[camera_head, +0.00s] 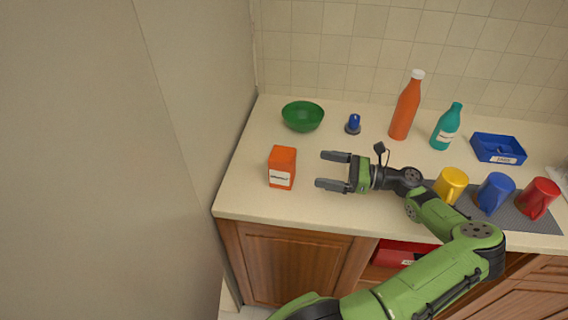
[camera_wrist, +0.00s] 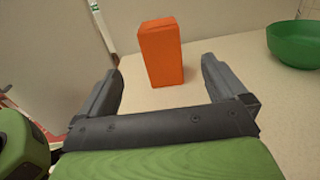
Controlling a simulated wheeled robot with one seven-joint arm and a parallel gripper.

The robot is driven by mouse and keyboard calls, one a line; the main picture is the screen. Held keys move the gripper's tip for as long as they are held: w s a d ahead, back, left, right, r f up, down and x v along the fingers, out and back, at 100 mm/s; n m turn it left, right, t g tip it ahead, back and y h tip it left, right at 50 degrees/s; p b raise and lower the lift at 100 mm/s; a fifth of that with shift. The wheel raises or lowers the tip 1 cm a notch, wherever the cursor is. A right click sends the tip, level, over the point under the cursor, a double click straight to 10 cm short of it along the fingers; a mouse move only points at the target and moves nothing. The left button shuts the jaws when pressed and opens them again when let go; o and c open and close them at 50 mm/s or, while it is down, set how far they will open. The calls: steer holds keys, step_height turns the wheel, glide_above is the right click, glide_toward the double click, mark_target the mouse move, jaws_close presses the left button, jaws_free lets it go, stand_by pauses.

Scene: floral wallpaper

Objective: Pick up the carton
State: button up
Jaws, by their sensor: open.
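The carton (camera_head: 282,167) is an orange box with a white label, upright on the left part of the counter. In the wrist view the carton (camera_wrist: 161,54) stands ahead, between the lines of the two fingers and a little beyond their tips. My gripper (camera_head: 326,170) is open and empty, low over the counter, just to the right of the carton with its fingers pointing at it. The fingers also show in the wrist view (camera_wrist: 161,72). There is a gap between the fingertips and the carton in the head view.
A green bowl (camera_head: 303,116) and a small blue object (camera_head: 353,124) stand behind. An orange bottle (camera_head: 405,108), a teal bottle (camera_head: 446,127) and a blue tray (camera_head: 513,149) are further right. Yellow (camera_head: 451,184), blue (camera_head: 494,193) and red (camera_head: 538,197) mugs stand on a grey mat (camera_head: 520,223).

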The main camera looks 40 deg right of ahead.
mark_target(282, 161)
steer(key=b+x, duration=0.2)
steer(key=x, duration=1)
steer(key=shift+w+a, duration=0.15)
steer(key=shift+w, duration=0.2)
steer(key=shift+s, duration=0.1)
steer(key=shift+c, duration=0.3)
steer(key=shift+r, duration=0.1)
steer(key=c, duration=1.2)
